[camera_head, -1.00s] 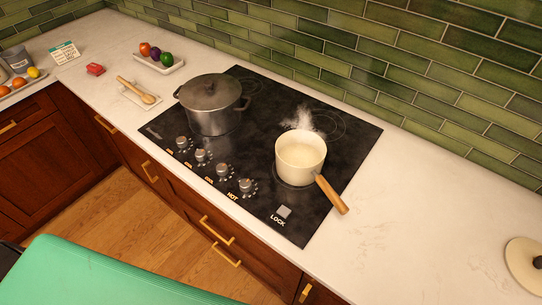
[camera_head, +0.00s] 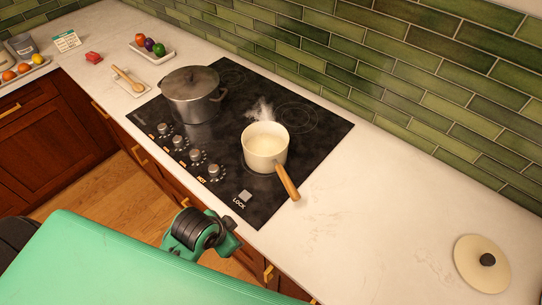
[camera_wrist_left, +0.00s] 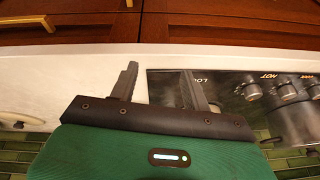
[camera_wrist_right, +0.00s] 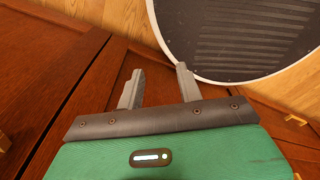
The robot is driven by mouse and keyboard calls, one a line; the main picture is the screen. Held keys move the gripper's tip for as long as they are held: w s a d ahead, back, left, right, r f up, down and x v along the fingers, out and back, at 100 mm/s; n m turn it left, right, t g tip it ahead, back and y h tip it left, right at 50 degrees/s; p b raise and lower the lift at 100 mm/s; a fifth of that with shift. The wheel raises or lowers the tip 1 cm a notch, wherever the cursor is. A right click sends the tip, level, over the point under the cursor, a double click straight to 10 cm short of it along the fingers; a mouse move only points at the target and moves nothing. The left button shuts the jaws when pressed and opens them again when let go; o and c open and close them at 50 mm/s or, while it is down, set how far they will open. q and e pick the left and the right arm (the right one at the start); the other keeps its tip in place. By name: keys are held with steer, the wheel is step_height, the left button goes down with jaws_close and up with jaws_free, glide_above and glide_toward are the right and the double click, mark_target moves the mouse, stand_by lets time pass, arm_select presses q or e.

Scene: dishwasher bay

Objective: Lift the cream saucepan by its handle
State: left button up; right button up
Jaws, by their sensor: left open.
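The cream saucepan (camera_head: 265,150) stands upright on the front right of the black cooktop, with pale contents and steam above it. Its wooden handle (camera_head: 287,182) points toward the front right, over the cooktop's right edge. My left gripper (camera_wrist_left: 160,75) is open and empty; its wrist view shows the counter edge and cooktop controls beyond the fingers. In the head view its green and black wrist is by the counter's front edge, apart from the saucepan. My right gripper (camera_wrist_right: 160,75) is open and empty above the floor and brown cabinet fronts, outside the head view.
A lidded grey pot (camera_head: 192,95) stands left of the saucepan. Control knobs (camera_head: 196,156) line the cooktop's front. A cream lid (camera_head: 482,274) lies on the right counter. The counter (camera_head: 380,200) between lid and cooktop is clear. A green tiled wall (camera_head: 400,70) bounds the back.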

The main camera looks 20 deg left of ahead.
arm_select(q)
steer(key=w+d+r+m+t+h, duration=0.1)
steer(key=w+d+r+m+h, duration=0.15)
steer(key=w+r+m, duration=0.5)
steer(key=m, duration=1.4)
glide_toward(286, 182)
steer(key=shift+n+h, duration=0.25)
steer(key=shift+h, duration=0.2)
steer(key=p+x, duration=0.1)
steer(key=x, duration=0.1)
steer(key=p+x, duration=0.1)
steer(key=x, duration=0.2)
steer(key=shift+w+a+f+p, duration=0.1)
steer(key=shift+w+a+p, duration=0.05)
steer(key=shift+w+p, duration=0.2)
steer(key=shift+w+f, duration=0.1)
steer(key=shift+f, duration=0.35)
steer(key=shift+w+d+f+p, duration=0.2)
steer(key=shift+d+f+p, duration=0.15)
steer(key=shift+p, duration=0.35)
steer(key=p+x, duration=0.1)
steer(key=x, duration=0.2)
steer(key=shift+s+a+f+p, duration=0.1)
steer(key=shift+f+p, duration=0.05)
steer(key=shift+p, duration=0.25)
steer(key=shift+w+f, duration=0.25)
steer(key=shift+f, duration=0.3)
arm_select(e)
step_height(286, 182, up, 6)
steer(key=shift+d, duration=0.4)
